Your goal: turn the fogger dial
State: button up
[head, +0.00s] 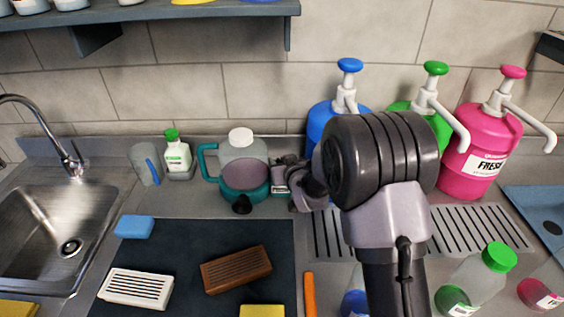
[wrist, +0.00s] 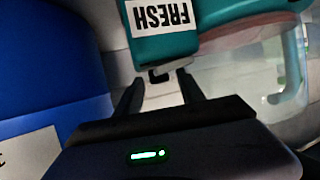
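The fogger (head: 245,177) stands upright on the counter, with a teal body, a clear tank and a white cap. In the wrist view its teal part (wrist: 165,45) carries a label reading FRESH. A small dark knob, seemingly the dial (wrist: 158,77), sticks out below that label. My gripper (wrist: 161,78) is open, with one finger on each side of the knob and gaps visible between. In the head view my gripper is at the fogger's right side, where the wrist partly hides it and the dial cannot be made out.
Blue (head: 320,122), green (head: 408,108) and pink (head: 480,150) pump jugs stand behind and right of my arm. A small green-capped bottle (head: 177,156) is left of the fogger. Brushes lie on a dark mat (head: 200,240) in front. A sink (head: 45,225) is at left.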

grip_shut()
jog(key=shift+w+a+f+m+h+b, duration=0.2)
jog(key=shift+m+h+b, duration=0.25)
jog(key=shift+b, duration=0.75)
jog(key=shift+s+m+h+b, duration=0.15)
jog(key=shift+m+h+b, duration=0.15)
jog(key=shift+b, duration=0.35)
jog(key=shift+r+m+t+h, duration=0.3)
jog(key=shift+m+h, duration=0.25)
jog(key=shift+h, duration=0.2)
jog(key=shift+m+h, duration=0.3)
jog(key=shift+h, duration=0.1)
jog(key=shift+f, duration=0.1)
jog(key=shift+o, duration=0.4)
grip_release()
jog(key=shift+s, duration=0.1)
